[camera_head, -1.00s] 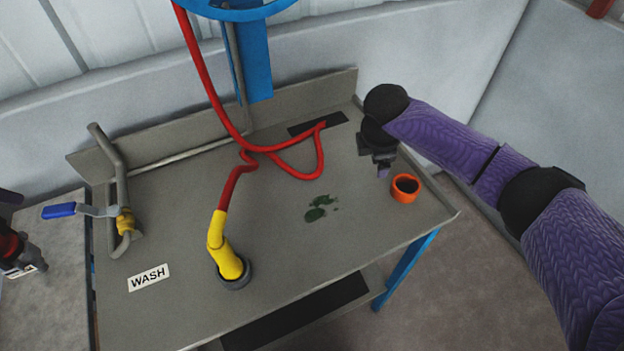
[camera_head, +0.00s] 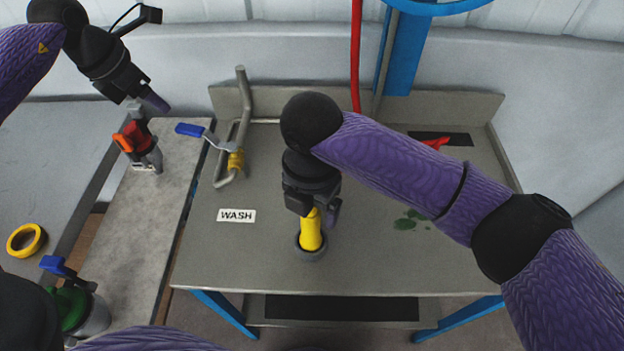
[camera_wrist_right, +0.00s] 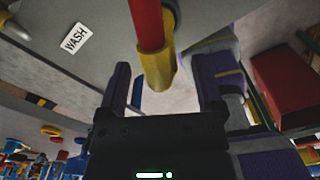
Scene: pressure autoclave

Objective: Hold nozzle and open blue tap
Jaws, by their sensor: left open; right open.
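The yellow nozzle (camera_head: 311,232) stands in a dark round holder (camera_head: 310,248) on the grey wash bench. My right gripper (camera_head: 316,210) is directly above and around its upper part, hiding its top. In the right wrist view the nozzle (camera_wrist_right: 157,72), with its red hose, lies between the spread fingers of the open right gripper (camera_wrist_right: 162,88); contact cannot be told. The blue tap handle (camera_head: 189,130) sits on a pipe with a brass fitting at the bench's left. My left gripper (camera_head: 156,103) is open and empty, up and left of the tap handle, apart from it.
A red-topped device (camera_head: 137,140) stands on the side counter (camera_head: 150,210) below my left gripper. A green valve with a blue handle (camera_head: 70,300) and a yellow ring (camera_head: 26,240) are at lower left. The red hose (camera_head: 356,55) hangs behind my right arm.

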